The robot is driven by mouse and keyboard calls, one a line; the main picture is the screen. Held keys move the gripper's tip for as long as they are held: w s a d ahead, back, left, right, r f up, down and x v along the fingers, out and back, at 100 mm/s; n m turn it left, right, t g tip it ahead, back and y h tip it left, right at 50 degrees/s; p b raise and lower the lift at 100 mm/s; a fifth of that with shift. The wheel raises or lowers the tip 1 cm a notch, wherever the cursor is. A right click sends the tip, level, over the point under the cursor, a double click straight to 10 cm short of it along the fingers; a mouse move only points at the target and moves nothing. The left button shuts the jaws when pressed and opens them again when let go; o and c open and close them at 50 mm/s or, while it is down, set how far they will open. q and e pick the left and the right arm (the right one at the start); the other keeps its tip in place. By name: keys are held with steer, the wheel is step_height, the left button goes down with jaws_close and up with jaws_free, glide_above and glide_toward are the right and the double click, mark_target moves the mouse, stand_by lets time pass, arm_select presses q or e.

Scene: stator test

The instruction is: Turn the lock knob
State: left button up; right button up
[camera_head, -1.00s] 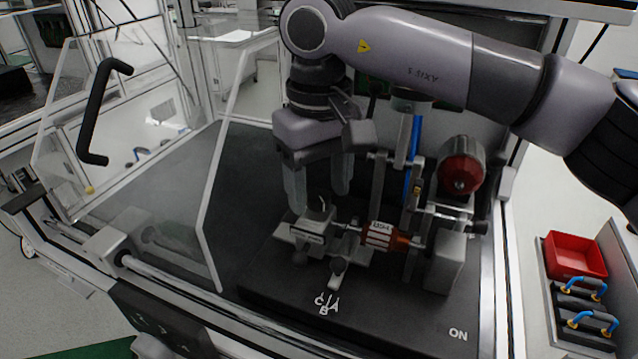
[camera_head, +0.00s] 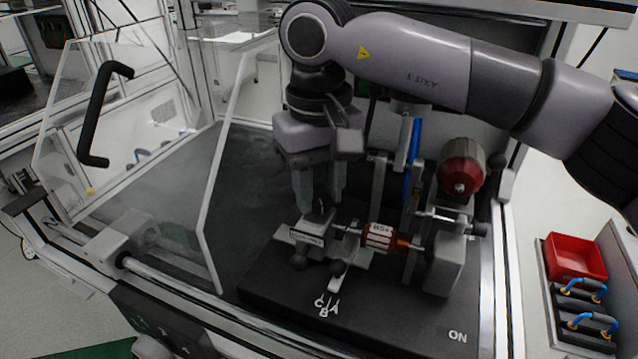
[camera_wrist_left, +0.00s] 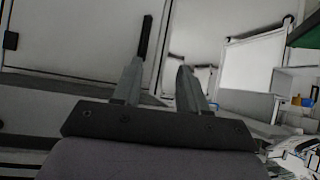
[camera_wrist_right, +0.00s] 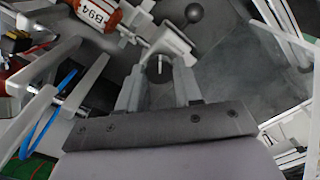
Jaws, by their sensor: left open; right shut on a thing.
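The lock knob (camera_head: 322,206) is a small dark part on top of the pale metal clamp block (camera_head: 306,237) of the test fixture. My right gripper (camera_head: 320,198) comes down from above with its fingers on either side of the knob, shut on it. In the right wrist view the knob (camera_wrist_right: 158,68) shows between the fingertips (camera_wrist_right: 158,82); the fingers partly hide it. My left gripper (camera_wrist_left: 157,75) shows only in its own wrist view, open and empty, away from the fixture.
Right of the clamp lies a red rotor (camera_head: 380,237) with a white label. A small lever (camera_head: 338,278) points at the letters C, B, A on the black base (camera_head: 400,318). A clear guard panel (camera_head: 232,150) stands at left.

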steer(key=m, duration=1.2)
steer(key=shift+m, duration=1.8)
steer(key=shift+r, duration=0.1)
steer(key=o, duration=1)
steer(key=shift+o, duration=0.2)
